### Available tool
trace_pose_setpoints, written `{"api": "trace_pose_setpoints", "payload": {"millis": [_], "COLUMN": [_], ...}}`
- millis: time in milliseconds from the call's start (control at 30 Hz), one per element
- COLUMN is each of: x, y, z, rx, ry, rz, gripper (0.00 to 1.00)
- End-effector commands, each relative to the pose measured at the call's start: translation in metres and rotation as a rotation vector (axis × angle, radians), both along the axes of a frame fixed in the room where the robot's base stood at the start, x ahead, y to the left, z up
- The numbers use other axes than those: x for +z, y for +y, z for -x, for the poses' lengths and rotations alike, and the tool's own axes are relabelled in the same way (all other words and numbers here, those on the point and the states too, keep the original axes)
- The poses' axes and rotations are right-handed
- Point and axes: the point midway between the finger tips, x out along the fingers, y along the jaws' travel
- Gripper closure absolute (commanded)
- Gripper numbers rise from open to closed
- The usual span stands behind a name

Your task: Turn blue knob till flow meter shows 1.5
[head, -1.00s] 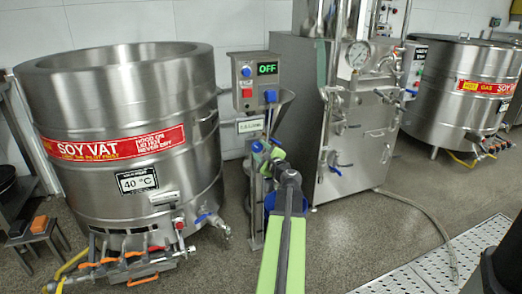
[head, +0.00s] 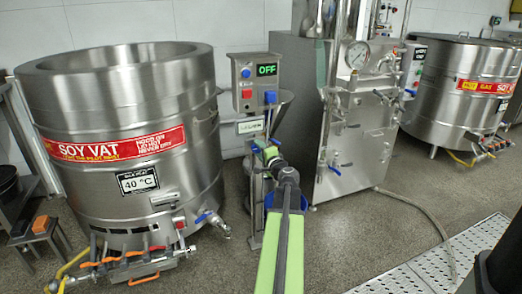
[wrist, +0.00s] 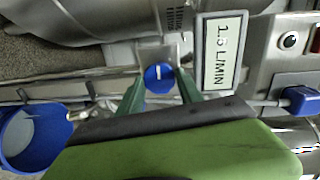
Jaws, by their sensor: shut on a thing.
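The blue knob (wrist: 158,77) shows in the wrist view with a white pointer line on its face. The green fingers of my gripper (wrist: 160,92) stand on both sides of it, shut on it. The flow meter (wrist: 221,54) is just right of the knob; its display is turned sideways and looks like 1.5 L/MIN. In the head view the flow meter (head: 250,126) is too small to read, and my gripper (head: 264,150) is just below it, largely hiding the knob.
A control box (head: 255,82) showing OFF stands above the flow meter. A large steel soy vat (head: 125,140) is on the left and a steel mill cabinet (head: 350,135) on the right. A blue-rimmed container (wrist: 35,135) is at lower left in the wrist view.

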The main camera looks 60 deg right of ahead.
Motion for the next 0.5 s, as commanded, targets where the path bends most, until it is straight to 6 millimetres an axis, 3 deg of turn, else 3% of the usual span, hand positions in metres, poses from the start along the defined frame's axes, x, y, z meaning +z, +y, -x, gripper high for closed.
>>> {"api": "trace_pose_setpoints", "payload": {"millis": [500], "x": [-0.0011], "y": [0.0022], "z": [-0.0006], "rx": [0.006], "ry": [0.047], "rz": [0.059], "gripper": [0.97]}}
